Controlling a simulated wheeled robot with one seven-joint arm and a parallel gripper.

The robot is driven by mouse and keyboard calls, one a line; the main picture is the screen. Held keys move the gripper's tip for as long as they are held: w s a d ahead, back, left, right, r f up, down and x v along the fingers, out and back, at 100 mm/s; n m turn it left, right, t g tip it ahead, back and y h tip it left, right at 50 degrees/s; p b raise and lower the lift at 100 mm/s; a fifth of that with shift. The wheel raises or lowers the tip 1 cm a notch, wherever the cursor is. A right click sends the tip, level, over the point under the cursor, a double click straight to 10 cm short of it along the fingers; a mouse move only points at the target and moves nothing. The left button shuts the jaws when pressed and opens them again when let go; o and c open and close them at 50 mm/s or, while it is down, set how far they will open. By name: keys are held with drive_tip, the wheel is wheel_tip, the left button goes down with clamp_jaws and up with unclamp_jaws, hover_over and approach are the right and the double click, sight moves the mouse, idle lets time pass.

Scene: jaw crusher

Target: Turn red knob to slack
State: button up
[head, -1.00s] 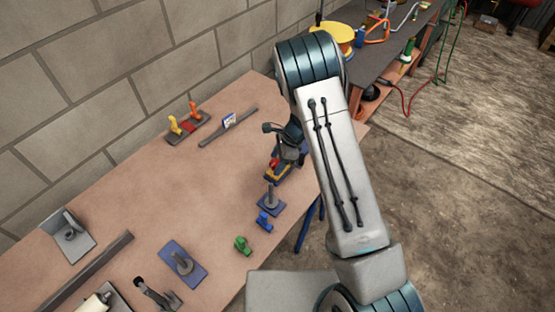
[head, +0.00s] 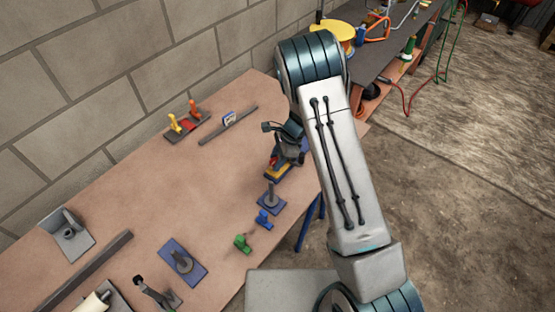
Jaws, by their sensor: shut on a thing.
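A small blue and orange-yellow machine (head: 276,172) stands near the right end of the workbench, partly covered by my gripper. My gripper (head: 284,150) is at its top, pointing down, and is shut on the red knob. The knob is almost wholly hidden behind the fingers, so its angle cannot be read. The fingertips are small and dark here.
On the workbench (head: 150,195), a post on a blue plate (head: 270,198), a blue piece (head: 263,219) and a green piece (head: 243,243) stand in front of the machine. A dark bar (head: 228,125) and a yellow-and-orange-handled fixture (head: 184,124) lie behind left.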

drive_tip(key=n+b, duration=0.1)
drive_tip(key=n, duration=0.1)
drive_tip(key=n+g+b, duration=0.1)
drive_tip(key=n, duration=0.1)
drive_tip(key=shift+w+f+g+h, duration=0.1)
drive_tip(key=shift+f+g+h, duration=0.05)
drive_tip(key=shift+g+h, duration=0.15)
drive_tip(key=n+g+h+b, duration=0.1)
drive_tip(key=n+b, duration=0.1)
drive_tip(key=n, duration=0.2)
drive_tip(key=shift+a+n+b, duration=0.1)
drive_tip(key=shift+n+b, duration=0.2)
drive_tip(key=shift+n, duration=0.1)
drive_tip(key=n+h+b, duration=0.1)
drive_tip(key=n, duration=0.3)
drive_tip(key=shift+w+a+g+h+b, duration=0.1)
drive_tip(key=shift+a+g+h+b, duration=0.05)
drive_tip(key=shift+g+h+b, duration=0.25)
drive_tip(key=shift+n+h+b, duration=0.5)
drive_tip(key=shift+n+h, duration=0.3)
drive_tip(key=shift+n, duration=1.2)
drive_tip(key=o, duration=1)
drive_tip(key=shift+a, duration=0.1)
drive_tip(key=b+v, duration=0.1)
drive_tip(key=v, duration=1.3)
